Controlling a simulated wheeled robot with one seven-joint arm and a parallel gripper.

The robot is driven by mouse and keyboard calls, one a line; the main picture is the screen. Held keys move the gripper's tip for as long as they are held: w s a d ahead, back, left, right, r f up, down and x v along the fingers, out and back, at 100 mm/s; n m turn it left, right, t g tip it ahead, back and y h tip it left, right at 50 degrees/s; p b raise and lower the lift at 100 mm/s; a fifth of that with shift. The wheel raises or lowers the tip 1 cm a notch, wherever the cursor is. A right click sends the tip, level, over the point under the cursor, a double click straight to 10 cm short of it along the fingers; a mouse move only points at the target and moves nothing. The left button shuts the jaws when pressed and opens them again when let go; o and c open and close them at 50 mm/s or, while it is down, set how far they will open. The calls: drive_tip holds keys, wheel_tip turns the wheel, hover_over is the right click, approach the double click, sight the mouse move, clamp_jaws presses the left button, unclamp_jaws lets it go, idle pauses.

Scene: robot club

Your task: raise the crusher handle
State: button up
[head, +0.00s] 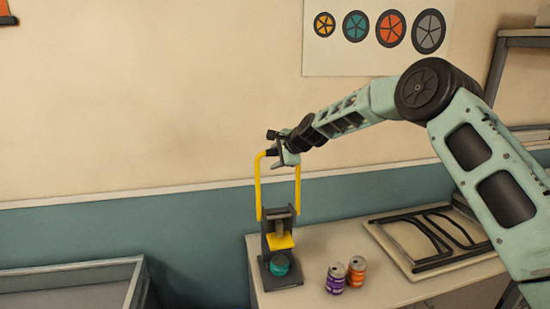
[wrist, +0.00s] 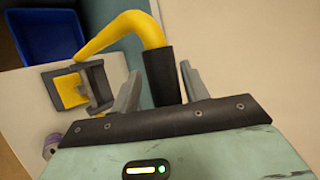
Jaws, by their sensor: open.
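The can crusher (head: 268,240) stands at the left end of the table, with a teal can (head: 280,265) under its yellow press plate (head: 280,241). Its yellow handle (head: 258,190) points up from the crusher, its top level with my gripper (head: 279,149). In the wrist view the handle's black grip (wrist: 161,75) lies between the two grey fingers of my open gripper (wrist: 161,68). The fingers stand on either side of the grip, with a gap visible on at least the left. My gripper hides part of the handle's top in the head view.
A purple can (head: 336,278) and an orange can (head: 356,271) stand right of the crusher on the table (head: 314,246). A flat tray with black bars (head: 430,238) lies further right. A grey open-topped bin (head: 70,275) is at lower left. A blue bin (wrist: 45,40) shows in the wrist view.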

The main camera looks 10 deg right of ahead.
drive_tip(key=b+v, duration=0.7)
drive_tip(key=v, duration=1)
drive_tip(key=shift+r, duration=0.15)
drive_tip(key=shift+s+d, duration=0.1)
drive_tip(key=s+a+f+n+g+b, duration=0.1)
drive_tip(key=s+a+f+n+g, duration=0.1)
drive_tip(key=s+a+f+n, duration=0.45)
drive_tip(key=s+a+f+n+g, duration=0.15)
drive_tip(key=s+a, duration=0.25)
drive_tip(key=s, duration=0.5)
drive_tip(key=s+a+f+n+g+b, duration=0.1)
drive_tip(key=s+a+f+n+g, duration=0.25)
drive_tip(key=s+a, duration=0.35)
drive_tip(key=s+d+f+n+h, duration=0.1)
drive_tip(key=s+n, duration=0.3)
drive_tip(key=s, duration=0.4)
drive_tip(key=s+d+f+n+g+h+b, duration=0.1)
drive_tip(key=s+f+n, duration=0.3)
drive_tip(key=s, duration=0.5)
drive_tip(key=s+d+f+n+g+h, duration=0.1)
drive_tip(key=s+d+f+n+h, duration=0.1)
drive_tip(key=s, duration=0.6)
drive_tip(key=shift+s+d+f+n, duration=0.2)
drive_tip(key=shift+d+f+n, duration=0.6)
drive_tip(key=shift+n, duration=0.35)
